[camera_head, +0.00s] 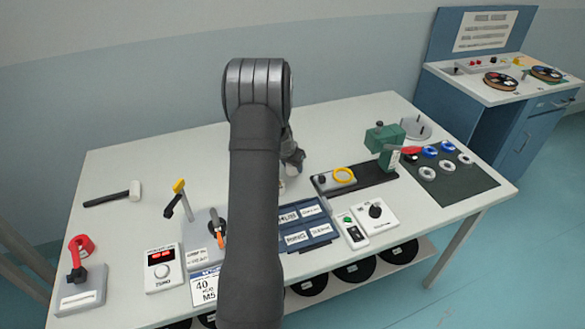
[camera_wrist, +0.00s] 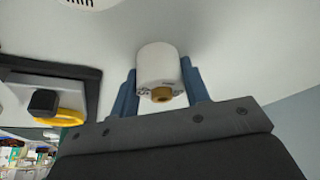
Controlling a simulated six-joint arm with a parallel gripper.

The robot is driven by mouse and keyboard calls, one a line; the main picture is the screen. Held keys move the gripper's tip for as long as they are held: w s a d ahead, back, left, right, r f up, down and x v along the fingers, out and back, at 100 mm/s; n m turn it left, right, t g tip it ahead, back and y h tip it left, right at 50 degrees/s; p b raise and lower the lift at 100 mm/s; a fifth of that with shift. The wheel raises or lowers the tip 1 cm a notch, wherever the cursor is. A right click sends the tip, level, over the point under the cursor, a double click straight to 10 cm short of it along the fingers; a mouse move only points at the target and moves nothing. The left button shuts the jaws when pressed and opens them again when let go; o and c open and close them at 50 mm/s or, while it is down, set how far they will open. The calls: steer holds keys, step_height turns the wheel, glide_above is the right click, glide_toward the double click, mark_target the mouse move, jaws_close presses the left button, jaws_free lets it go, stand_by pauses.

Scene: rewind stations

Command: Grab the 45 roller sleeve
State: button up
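A short white cylinder with a brown core at its near end, which looks like the roller sleeve (camera_wrist: 158,64), sits between my gripper's blue fingers in the wrist view. My gripper (camera_wrist: 160,84) has one finger on each side of it, very close. I cannot tell whether the fingers touch it. Small dark marks near its end are too small to read. In the head view my gripper (camera_head: 292,158) is low over the table behind my arm. A small white part shows just under it, mostly hidden by the arm.
On the table (camera_head: 330,130), a black tray (camera_head: 370,178) with a yellow ring (camera_head: 344,175) and a green fixture (camera_head: 384,140) stand right of the gripper. Blue labelled bins (camera_head: 320,232) lie in front. A hammer (camera_head: 105,196) lies left. The back middle is clear.

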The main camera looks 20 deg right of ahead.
steer(key=shift+c, duration=1.3)
